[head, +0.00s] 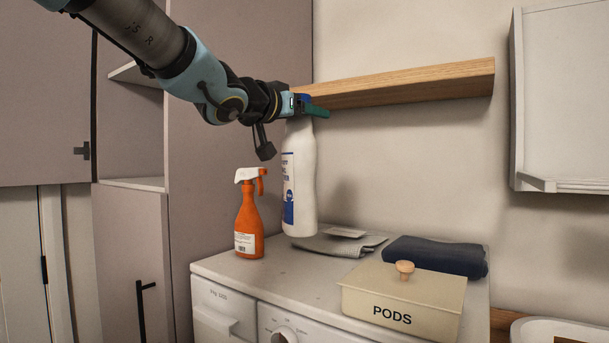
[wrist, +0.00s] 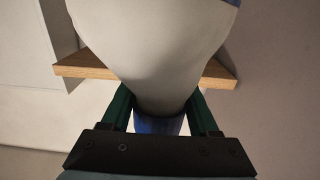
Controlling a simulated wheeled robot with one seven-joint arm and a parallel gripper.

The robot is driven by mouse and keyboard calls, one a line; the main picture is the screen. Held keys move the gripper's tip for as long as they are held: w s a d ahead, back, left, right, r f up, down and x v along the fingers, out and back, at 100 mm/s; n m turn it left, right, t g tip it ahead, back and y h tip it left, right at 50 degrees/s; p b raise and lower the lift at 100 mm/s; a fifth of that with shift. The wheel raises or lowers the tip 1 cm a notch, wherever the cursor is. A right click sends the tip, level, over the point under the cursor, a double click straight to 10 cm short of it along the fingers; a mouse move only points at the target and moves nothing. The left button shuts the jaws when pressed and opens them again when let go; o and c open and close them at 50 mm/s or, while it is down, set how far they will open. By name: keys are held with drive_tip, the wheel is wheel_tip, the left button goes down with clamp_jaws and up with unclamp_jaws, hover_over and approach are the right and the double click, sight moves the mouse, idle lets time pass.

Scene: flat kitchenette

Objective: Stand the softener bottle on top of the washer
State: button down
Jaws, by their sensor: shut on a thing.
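The softener bottle (head: 299,178) is white with a blue label and a blue cap. My gripper (head: 312,108) is shut on it near the cap, and the bottle hangs upright. In the wrist view the white bottle (wrist: 155,50) fills the middle, between the green fingers of my gripper (wrist: 160,112). The washer (head: 290,285) is white, with its top below the bottle. The bottle's base overlaps a grey cloth on the washer top in the head view; I cannot tell whether it touches.
An orange spray bottle (head: 248,217) stands left of the softener. A grey cloth (head: 335,244), a dark folded towel (head: 436,256) and a PODS box (head: 402,299) are on the washer. A wooden shelf (head: 410,86) is behind my gripper. The washer's front middle is bare.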

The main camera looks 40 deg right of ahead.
sight(307, 163)
drive_tip(key=shift+f+b, duration=0.3)
drive_tip(key=shift+f, duration=4.5)
drive_tip(key=shift+f, duration=0.15)
drive_tip(key=shift+c, duration=0.7)
unclamp_jaws()
drive_tip(key=shift+f, duration=0.15)
